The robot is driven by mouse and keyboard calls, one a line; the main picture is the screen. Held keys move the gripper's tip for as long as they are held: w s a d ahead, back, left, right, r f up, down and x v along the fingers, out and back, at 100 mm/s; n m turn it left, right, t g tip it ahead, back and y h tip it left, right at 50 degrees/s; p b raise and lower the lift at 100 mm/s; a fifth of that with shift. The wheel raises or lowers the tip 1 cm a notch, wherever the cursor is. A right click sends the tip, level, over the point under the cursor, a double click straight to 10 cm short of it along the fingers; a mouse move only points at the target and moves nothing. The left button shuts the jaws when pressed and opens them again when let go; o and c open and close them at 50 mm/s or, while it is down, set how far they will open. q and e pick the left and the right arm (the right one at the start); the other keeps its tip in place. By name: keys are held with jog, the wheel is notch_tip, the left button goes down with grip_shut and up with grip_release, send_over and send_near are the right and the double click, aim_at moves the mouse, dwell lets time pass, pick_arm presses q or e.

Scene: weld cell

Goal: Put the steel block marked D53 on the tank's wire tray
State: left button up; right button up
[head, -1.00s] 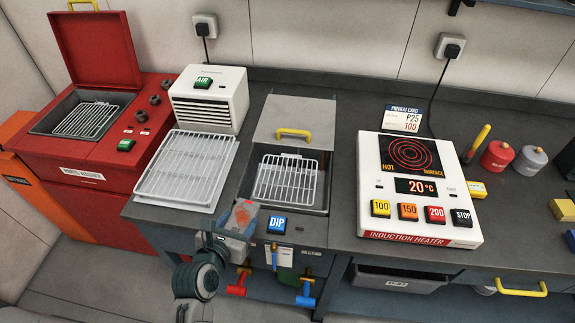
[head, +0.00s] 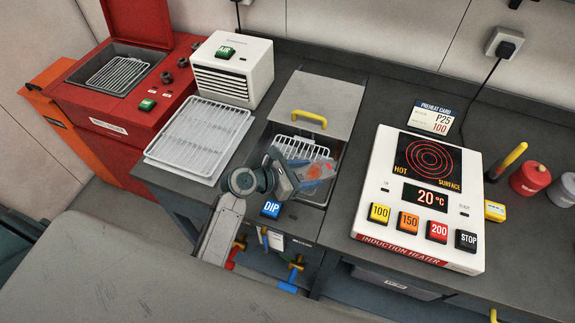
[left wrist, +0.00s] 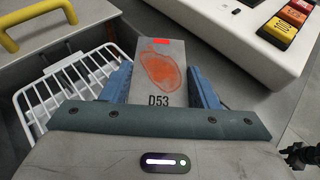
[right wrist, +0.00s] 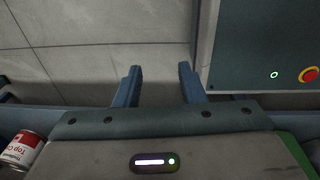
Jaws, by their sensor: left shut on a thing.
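My left gripper (head: 312,172) is shut on the grey steel block D53 (left wrist: 160,85), which has an orange-red patch and a red mark. The block also shows in the head view (head: 320,170). It is over the front right part of the tank (head: 335,152). The tank's white wire tray (head: 286,147) is partly hidden by the gripper; it also shows left of the block in the left wrist view (left wrist: 38,105). Whether the block touches the tray I cannot tell. My right gripper (right wrist: 160,82) is open and empty, over the floor.
The tank's lid (head: 318,98) with its yellow handle is behind the opening. The blue DIP button (head: 271,209) is in front. The induction heater (head: 420,200), showing 20 °C, stands to the right. A wire rack (head: 200,137) and the AIR unit (head: 233,68) are to the left.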

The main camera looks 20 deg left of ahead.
pick_arm(q)
jog(key=w+a+b, duration=0.1)
jog(key=a+b, duration=0.1)
jog(key=w+a+b, duration=0.2)
jog(key=w+a+f+b, duration=0.1)
jog(key=w+a+b, duration=0.1)
jog(key=a, duration=0.1)
jog(key=shift+w, duration=0.1)
jog(key=shift+w+a, duration=0.2)
jog(key=shift+a, duration=0.05)
jog(key=shift+f+b, duration=0.15)
jog(key=shift+b, duration=0.5)
notch_tip(320, 180, down, 3)
jog(key=b, duration=0.4)
jog(key=shift+b, duration=0.55)
jog(key=shift+s, duration=0.1)
jog(key=o, duration=1.3)
jog(key=shift+f, duration=0.1)
jog(key=shift+o, duration=1.2)
